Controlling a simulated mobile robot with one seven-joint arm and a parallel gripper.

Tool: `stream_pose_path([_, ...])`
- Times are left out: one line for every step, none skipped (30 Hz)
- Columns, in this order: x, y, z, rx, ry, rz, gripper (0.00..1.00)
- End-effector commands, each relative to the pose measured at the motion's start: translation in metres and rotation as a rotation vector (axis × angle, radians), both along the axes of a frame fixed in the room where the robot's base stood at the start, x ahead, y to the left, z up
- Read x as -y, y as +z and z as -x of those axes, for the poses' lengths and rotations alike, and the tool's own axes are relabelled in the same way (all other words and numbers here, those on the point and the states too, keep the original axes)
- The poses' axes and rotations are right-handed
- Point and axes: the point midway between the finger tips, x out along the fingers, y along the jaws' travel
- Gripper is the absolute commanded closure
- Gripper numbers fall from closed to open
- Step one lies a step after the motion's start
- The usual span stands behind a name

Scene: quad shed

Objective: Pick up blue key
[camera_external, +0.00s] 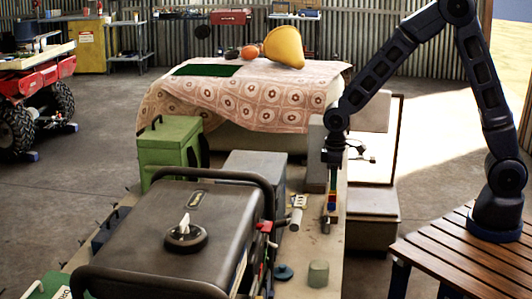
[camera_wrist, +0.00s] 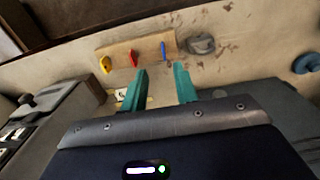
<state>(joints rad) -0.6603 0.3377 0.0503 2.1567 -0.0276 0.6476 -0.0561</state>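The blue key (camera_wrist: 163,50) stands upright at the right end of a light wooden block (camera_wrist: 118,52) in the wrist view. A red key (camera_wrist: 133,58) and a yellow key (camera_wrist: 104,64) stand to its left on the same block. My gripper (camera_wrist: 160,70) is open and empty, with its two teal fingers apart. The blue key shows beyond the fingertips, between them and a little nearer the right one. In the external view my gripper (camera_external: 333,180) points down just above small red and blue shapes on the bench, too small to tell apart surely.
A grey object (camera_wrist: 200,44) lies just right of the block. A dark case (camera_external: 180,235) and a green box (camera_external: 172,150) stand left on the bench. A cloth-covered table (camera_external: 240,105) is behind. A grey-green cylinder (camera_external: 318,273) stands near the front.

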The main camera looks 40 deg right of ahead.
Motion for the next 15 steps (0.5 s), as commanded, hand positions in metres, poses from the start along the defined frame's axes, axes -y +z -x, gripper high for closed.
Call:
stream_pose_path([0.000, -0.009, 0.001, -0.004, 0.000, 0.004, 0.71])
stream_pose_path([0.000, -0.013, 0.001, -0.003, 0.000, 0.003, 0.71])
stream_pose_path([0.000, -0.018, 0.001, -0.002, 0.000, 0.002, 0.71])
stream_pose_path([0.000, -0.022, 0.001, -0.002, 0.000, 0.002, 0.71])
stream_pose_path([0.000, -0.025, 0.001, -0.002, 0.000, 0.002, 0.71])
stream_pose_path([0.000, -0.028, 0.000, -0.001, 0.000, 0.001, 0.71])
stream_pose_path([0.000, -0.030, 0.000, -0.001, 0.000, 0.001, 0.71])
stream_pose_path([0.000, -0.031, 0.000, -0.001, 0.000, 0.001, 0.71])
stream_pose_path([0.000, -0.033, 0.000, -0.001, 0.000, 0.001, 0.71])
stream_pose_path([0.000, -0.034, 0.000, 0.000, 0.000, 0.000, 0.71])
stream_pose_path([0.000, -0.035, 0.000, -0.001, 0.000, 0.001, 0.71])
stream_pose_path([-0.001, -0.036, 0.001, -0.001, 0.000, 0.001, 0.71])
stream_pose_path([-0.001, -0.037, 0.001, -0.001, 0.000, 0.001, 0.71])
stream_pose_path([-0.001, -0.039, 0.001, -0.001, 0.000, 0.001, 0.71])
stream_pose_path([-0.002, -0.043, 0.001, -0.001, 0.000, 0.001, 0.71])
